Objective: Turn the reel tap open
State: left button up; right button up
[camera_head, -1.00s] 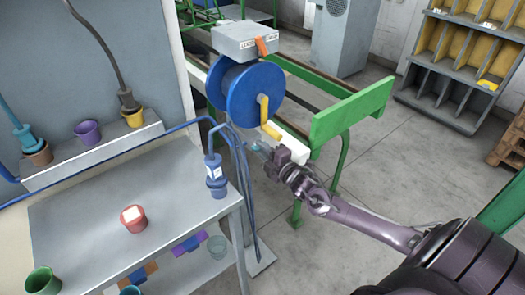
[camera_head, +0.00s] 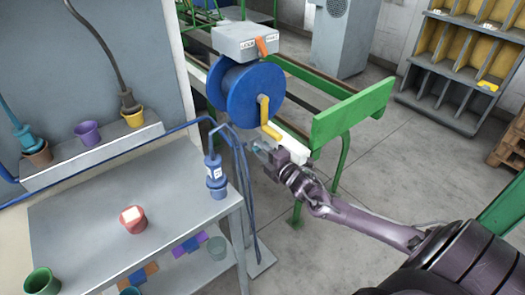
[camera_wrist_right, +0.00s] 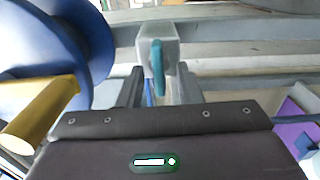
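The reel tap shows in the right wrist view as a pale grey block with a teal handle (camera_wrist_right: 158,68) hanging upright at its front. In the head view the teal handle is tiny and partly hidden by my right gripper (camera_head: 262,153). My right gripper, also seen in the right wrist view (camera_wrist_right: 159,88), is open. Its two dark fingers stand on either side of the handle, with visible gaps; I cannot tell the depth between them. The blue hose reel (camera_head: 256,96) with its yellow crank (camera_head: 265,115) is just behind and above. My left gripper is not in view.
The yellow crank handle (camera_wrist_right: 38,112) is close to my right gripper's left side. A grey box with an orange lever (camera_head: 261,46) tops the reel. A blue nozzle (camera_head: 215,175) and hose stand at the bench (camera_head: 85,225) edge. A green frame (camera_head: 350,112) stands behind my right arm.

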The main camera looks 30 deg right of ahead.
jog(key=shift+s, duration=0.15)
jog(key=s, duration=0.7)
jog(key=shift+s+d, duration=0.25)
jog(key=shift+d, duration=0.05)
dwell(0.3)
jog(key=s+d+f+m+g+h, duration=0.2)
jog(key=s+d+f+m, duration=0.1)
jog(key=f, duration=0.6)
jog(key=s+d+f+m+g+h, duration=0.2)
jog(key=f+m, duration=0.1)
jog(key=f, duration=0.5)
jog(key=s+a+f+m+g, duration=0.1)
jog(key=s+f+m+g, duration=0.1)
jog(key=s+f, duration=0.5)
jog(key=s+a+f+m+g, duration=0.1)
jog(key=s+f+m+g, duration=0.2)
jog(key=f, duration=0.6)
jog(key=s+a+f+m+g, duration=0.2)
jog(key=s+a+f, duration=0.3)
jog(key=s, duration=0.4)
jog(key=s+a+f+m+g+y, duration=0.1)
jog(key=s+a+f+g, duration=0.2)
jog(key=s+a+f, duration=0.3)
jog(key=s+a+f+m+g+y, duration=0.1)
jog(key=s+a+f, duration=0.5)
jog(key=s, duration=0.6)
jog(key=shift+s+a+m+g, duration=0.4)
jog(key=shift+a+m+g, duration=0.45)
jog(key=shift+g, duration=0.15)
